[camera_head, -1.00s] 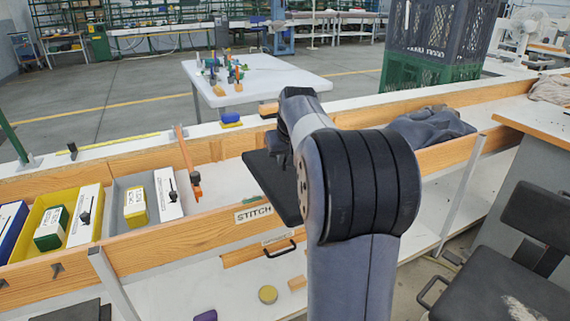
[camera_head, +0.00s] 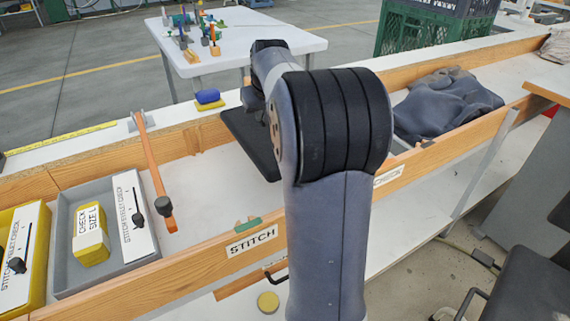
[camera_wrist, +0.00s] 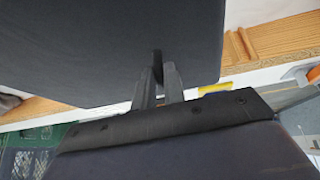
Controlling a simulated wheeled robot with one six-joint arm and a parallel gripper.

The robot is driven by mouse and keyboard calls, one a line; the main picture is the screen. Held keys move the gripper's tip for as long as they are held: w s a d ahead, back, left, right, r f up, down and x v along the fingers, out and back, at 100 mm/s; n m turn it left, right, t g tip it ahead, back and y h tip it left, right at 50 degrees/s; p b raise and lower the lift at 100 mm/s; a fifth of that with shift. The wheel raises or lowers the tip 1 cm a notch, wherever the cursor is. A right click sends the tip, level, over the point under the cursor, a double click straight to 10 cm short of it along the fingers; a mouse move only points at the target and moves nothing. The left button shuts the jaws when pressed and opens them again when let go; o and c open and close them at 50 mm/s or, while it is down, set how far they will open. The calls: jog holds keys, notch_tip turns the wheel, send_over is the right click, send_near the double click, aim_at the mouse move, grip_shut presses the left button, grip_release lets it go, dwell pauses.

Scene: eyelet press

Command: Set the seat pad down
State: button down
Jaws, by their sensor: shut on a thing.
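The seat pad is a flat dark square slab (camera_head: 250,142), held above the white trough behind the STITCH label (camera_head: 252,241). In the wrist view the pad (camera_wrist: 90,45) fills the upper left. My gripper (camera_wrist: 158,72) is shut on the pad's edge, with a small dark tab showing between the fingers. In the head view my arm hides most of the gripper and the pad's right side. The gap between the pad and the trough floor cannot be judged exactly.
An orange-handled tool (camera_head: 155,175) leans across the trough left of the pad. A grey bin (camera_head: 65,240) holds a yellow box (camera_head: 90,235). Grey cloth (camera_head: 440,100) lies to the right. A blue-and-yellow block (camera_head: 208,99) sits on the back ledge. Bare trough floor (camera_head: 205,185) shows left of the pad.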

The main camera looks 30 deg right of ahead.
aim_at(267, 136)
jog(key=f+b, duration=0.2)
jog(key=f, duration=0.1)
jog(key=shift+w+d+f, duration=0.1)
jog(key=shift+w+f, duration=0.05)
jog(key=shift+w, duration=0.2)
notch_tip(267, 136, down, 10)
jog(key=b, duration=0.3)
jog(key=c, duration=1.5)
grip_release()
jog(key=p+v, duration=0.2)
jog(key=v, duration=1)
jog(key=shift+p, duration=0.4)
